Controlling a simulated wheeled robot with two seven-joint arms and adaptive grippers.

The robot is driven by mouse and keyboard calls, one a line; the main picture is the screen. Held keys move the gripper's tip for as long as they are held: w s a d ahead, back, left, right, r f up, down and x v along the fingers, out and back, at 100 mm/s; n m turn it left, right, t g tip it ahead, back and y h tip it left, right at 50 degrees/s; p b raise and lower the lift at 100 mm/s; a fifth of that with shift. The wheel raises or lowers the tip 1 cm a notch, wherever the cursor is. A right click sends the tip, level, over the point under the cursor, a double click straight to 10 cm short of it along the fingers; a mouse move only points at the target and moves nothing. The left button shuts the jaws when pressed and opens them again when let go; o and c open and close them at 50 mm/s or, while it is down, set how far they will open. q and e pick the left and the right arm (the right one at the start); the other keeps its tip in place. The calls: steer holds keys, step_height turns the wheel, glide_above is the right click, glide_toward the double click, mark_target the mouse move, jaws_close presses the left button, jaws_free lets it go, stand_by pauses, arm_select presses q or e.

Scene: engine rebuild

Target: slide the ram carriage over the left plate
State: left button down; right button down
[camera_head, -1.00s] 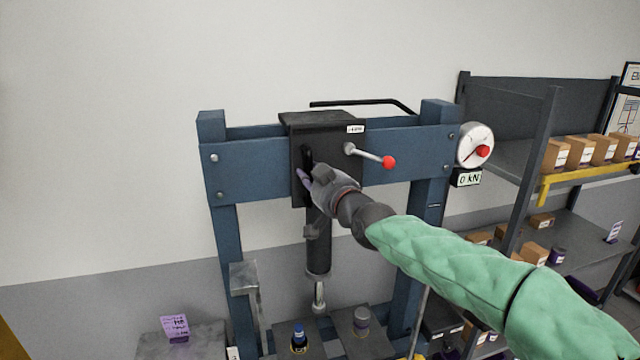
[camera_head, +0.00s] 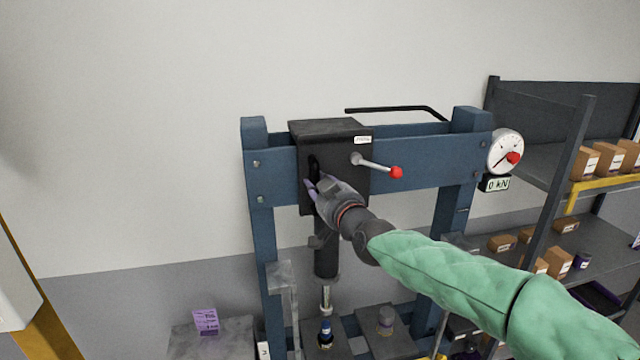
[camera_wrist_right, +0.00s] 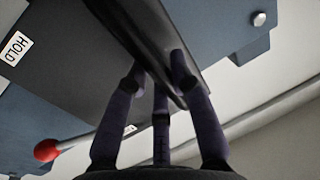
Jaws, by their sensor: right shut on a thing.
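The ram carriage (camera_head: 331,135) is a black box on the blue press beam (camera_head: 422,161), towards its left end. Its dark ram (camera_head: 326,262) hangs down, ending in a bright metal tip (camera_head: 326,298). The tip appears roughly above the left plate (camera_head: 337,350), where a dark blue-topped part (camera_head: 325,334) stands. The right plate (camera_head: 368,322) bears a grey-topped part (camera_head: 385,319). My right gripper (camera_head: 312,186) is shut on the carriage's black handle (camera_head: 313,164); its purple fingers (camera_wrist_right: 160,95) wrap a dark bar in the wrist view. My left gripper is out of view.
A lever with a red knob (camera_head: 396,172) sticks out from the carriage's right side. A gauge (camera_head: 505,150) with a 0 kN display (camera_head: 495,184) is at the beam's right end. Shelves with boxes stand right.

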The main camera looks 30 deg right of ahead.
steer(key=c, duration=1.2)
jaws_free()
steer(key=shift+a, duration=0.15)
steer(key=shift+o, duration=0.8)
steer(key=shift+w+a, duration=0.15)
steer(key=shift+a, duration=0.05)
steer(key=shift+d, duration=0.15)
steer(key=shift+s, duration=0.3)
steer(key=s, duration=1.1)
steer(key=shift+s+a, duration=0.25)
steer(key=shift+a, duration=0.05)
